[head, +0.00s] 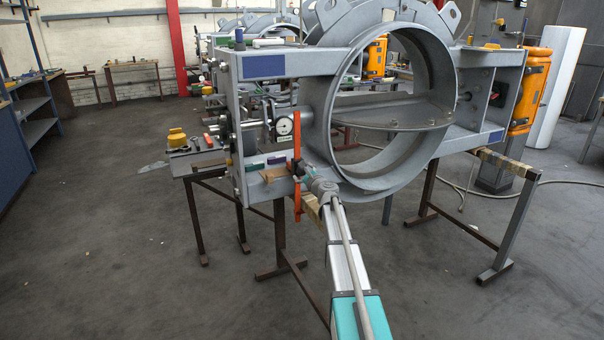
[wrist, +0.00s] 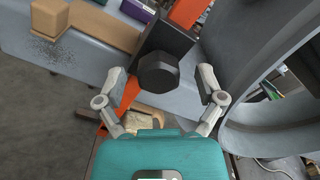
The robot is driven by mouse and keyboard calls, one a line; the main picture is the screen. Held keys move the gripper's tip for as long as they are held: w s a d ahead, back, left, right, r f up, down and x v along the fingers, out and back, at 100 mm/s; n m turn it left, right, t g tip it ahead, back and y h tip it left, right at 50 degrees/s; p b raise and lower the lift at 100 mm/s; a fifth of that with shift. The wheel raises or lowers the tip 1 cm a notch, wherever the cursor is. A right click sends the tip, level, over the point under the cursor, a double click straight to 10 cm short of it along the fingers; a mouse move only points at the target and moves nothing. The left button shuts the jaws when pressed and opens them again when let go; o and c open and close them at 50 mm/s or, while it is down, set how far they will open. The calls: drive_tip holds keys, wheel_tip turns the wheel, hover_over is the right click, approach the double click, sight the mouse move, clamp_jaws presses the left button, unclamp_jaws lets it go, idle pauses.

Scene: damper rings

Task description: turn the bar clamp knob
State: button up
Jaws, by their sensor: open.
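The orange bar clamp (head: 297,150) stands upright on the near side of the grey damper frame, left of its big ring. In the wrist view its orange bar (wrist: 188,12) shows at the top. The dark, faceted knob (wrist: 157,73) sits in the middle of the wrist view, below a dark clamp block. My gripper (wrist: 162,80) is open, one finger on each side of the knob, with a gap visible on both sides. In the head view my gripper (head: 316,184) is beside the clamp, and I cannot make out the knob there.
The grey ring (head: 450,85) rises close to the right of my gripper. Trestle legs (head: 428,190) stand below. The floor at front left is clear.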

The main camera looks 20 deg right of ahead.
drive_tip(key=shift+s, duration=0.15)
drive_tip(key=shift+s, duration=0.7)
drive_tip(key=shift+s, duration=0.2)
drive_tip(key=shift+s+d, duration=0.15)
drive_tip(key=shift+s, duration=2.8)
